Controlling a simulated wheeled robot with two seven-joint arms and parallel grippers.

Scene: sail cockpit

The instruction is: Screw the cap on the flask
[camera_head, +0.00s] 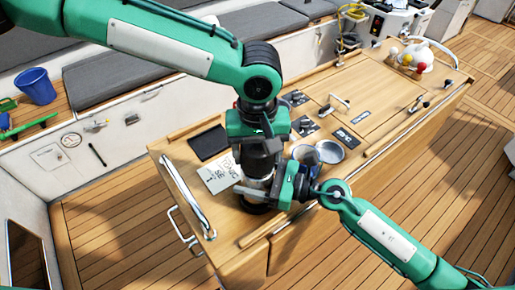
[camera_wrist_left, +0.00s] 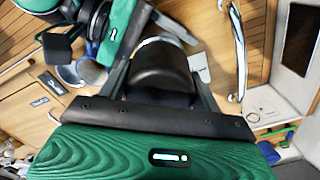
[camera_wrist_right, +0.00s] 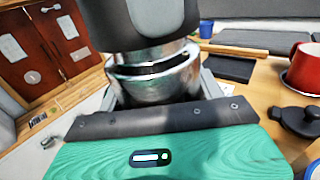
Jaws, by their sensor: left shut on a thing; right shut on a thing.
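My left gripper (camera_head: 258,158) comes down from above and is shut on the black cap (camera_wrist_left: 163,68), which fills the space between its fingers in the left wrist view. My right gripper (camera_head: 262,190) reaches in from the right and is shut on the silver flask (camera_wrist_right: 155,78) at the near left end of the wooden table. In the right wrist view the dark cap (camera_wrist_right: 150,18) is directly above the flask's metal top, roughly in line with it. I cannot tell whether the threads are engaged. The grippers hide much of the flask in the head view.
A dark tablet-like slab (camera_head: 209,142) and a grey printed card (camera_head: 220,173) lie left of the flask. A red mug (camera_wrist_right: 303,68) and a black knobbed object (camera_wrist_right: 298,122) are close by. A metal rail (camera_head: 185,192) edges the table.

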